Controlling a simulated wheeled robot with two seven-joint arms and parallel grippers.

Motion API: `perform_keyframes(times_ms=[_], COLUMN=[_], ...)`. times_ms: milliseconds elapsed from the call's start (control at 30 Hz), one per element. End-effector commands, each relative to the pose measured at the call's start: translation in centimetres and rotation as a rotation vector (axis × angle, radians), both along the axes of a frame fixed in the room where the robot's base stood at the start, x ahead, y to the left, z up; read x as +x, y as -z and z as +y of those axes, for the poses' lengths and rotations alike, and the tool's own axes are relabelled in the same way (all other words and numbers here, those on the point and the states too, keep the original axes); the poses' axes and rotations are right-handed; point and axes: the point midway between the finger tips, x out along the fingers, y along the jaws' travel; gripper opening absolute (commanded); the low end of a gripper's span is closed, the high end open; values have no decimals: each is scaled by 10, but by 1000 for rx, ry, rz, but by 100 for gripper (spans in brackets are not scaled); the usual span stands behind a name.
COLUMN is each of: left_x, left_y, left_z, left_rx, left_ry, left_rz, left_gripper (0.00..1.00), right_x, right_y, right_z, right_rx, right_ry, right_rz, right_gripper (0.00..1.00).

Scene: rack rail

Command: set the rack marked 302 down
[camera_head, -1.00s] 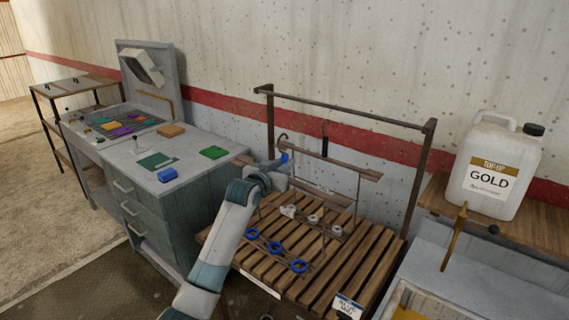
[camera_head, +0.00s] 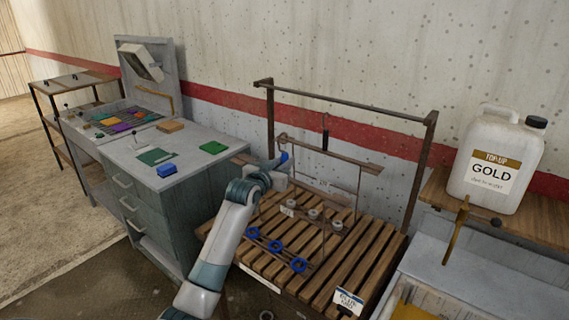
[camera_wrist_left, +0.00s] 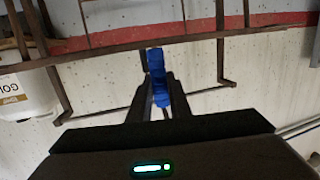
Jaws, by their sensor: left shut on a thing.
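My left gripper (camera_head: 283,163) is shut on a blue grip of a rack, which also shows between the fingers in the wrist view (camera_wrist_left: 157,75). The rack's bar (camera_wrist_left: 215,36) crosses just beyond the fingertips. In the head view, thin rods and a lower bar with blue rings (camera_head: 276,246) show below the gripper, over the slatted wooden table (camera_head: 355,262). I cannot tell whether they touch the slats. Grey rings (camera_head: 313,214) and a wooden bar (camera_head: 350,163) show behind. I cannot read the number 302 on any tag. My right gripper is out of view.
A metal rail (camera_head: 350,104) on posts stands over the table, with a dark hook (camera_head: 325,140) on it. A white jug marked GOLD (camera_head: 490,165) stands at the right. A grey cabinet (camera_head: 185,205) is close at the left.

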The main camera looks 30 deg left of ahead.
Motion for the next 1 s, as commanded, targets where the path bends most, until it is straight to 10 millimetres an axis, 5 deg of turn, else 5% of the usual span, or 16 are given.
perform_keyframes(times_ms=[433,467,500,733,1000], left_x=[0,0,0,0,0], left_y=[3,2,2,4,6], left_z=[0,0,0,0,0], left_rx=[2,2,2,0,0], left_ry=[0,0,0,0,0], left_rz=[-4,-5,-4,-2,2], left_gripper=[0,24,34,39,100], right_x=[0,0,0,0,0], right_y=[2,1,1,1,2], right_z=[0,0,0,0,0], right_rx=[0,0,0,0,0], right_ry=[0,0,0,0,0], right_rz=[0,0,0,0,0], right_gripper=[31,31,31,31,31])
